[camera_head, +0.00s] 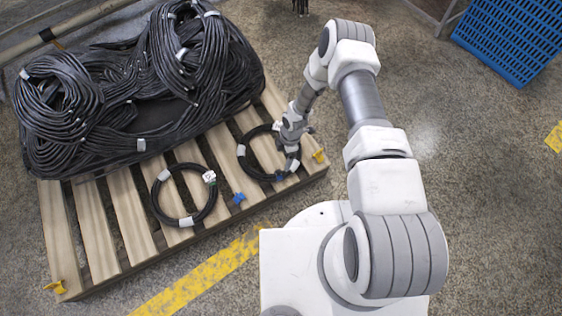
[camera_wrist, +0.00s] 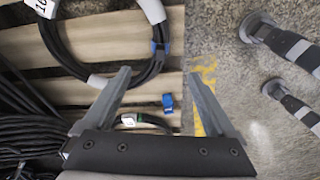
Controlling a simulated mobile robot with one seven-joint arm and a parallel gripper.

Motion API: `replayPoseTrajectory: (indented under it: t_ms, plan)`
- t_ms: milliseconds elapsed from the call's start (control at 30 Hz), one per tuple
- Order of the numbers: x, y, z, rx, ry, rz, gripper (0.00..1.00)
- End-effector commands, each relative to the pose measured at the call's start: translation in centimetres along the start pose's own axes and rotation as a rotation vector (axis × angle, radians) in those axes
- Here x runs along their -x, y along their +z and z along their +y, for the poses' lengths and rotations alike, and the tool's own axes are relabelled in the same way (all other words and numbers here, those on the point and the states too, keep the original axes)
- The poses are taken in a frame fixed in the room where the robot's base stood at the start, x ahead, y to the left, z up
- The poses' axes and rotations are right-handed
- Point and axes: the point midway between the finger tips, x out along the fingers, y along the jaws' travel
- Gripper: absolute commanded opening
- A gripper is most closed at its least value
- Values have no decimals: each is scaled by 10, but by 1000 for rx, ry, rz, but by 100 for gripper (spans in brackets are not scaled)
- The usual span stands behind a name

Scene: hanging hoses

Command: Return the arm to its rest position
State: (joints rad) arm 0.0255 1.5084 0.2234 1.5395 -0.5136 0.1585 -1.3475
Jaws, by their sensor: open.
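My gripper (camera_head: 290,146) is at the end of my white and grey arm, over the right edge of a black hose coil (camera_head: 246,166) on the pallet. In the wrist view my gripper (camera_wrist: 160,78) is open, with nothing between its two grey fingers. The coil (camera_wrist: 80,64) lies beyond the fingertips there, with white bands and a blue clip. Whether a finger touches the coil cannot be told. My arm reaches out from its base and bends down at the far end, hiding part of the coil.
A second coil (camera_head: 156,202) lies to the left on the wooden pallet (camera_head: 93,222). A big bundle of black hoses (camera_head: 120,120) fills the pallet's back. Blue and yellow clips sit near its edge. A blue crate (camera_head: 512,38) stands at top right.

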Motion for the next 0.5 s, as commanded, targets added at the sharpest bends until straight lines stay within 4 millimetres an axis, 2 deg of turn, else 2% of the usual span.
replayPoseTrajectory:
  t_ms: [33,200,500]
  plan:
    - [14,0,1,-1,1,0,91]
    - [36,0,0,0,0,0,91]
    - [43,0,0,1,-1,0,91]
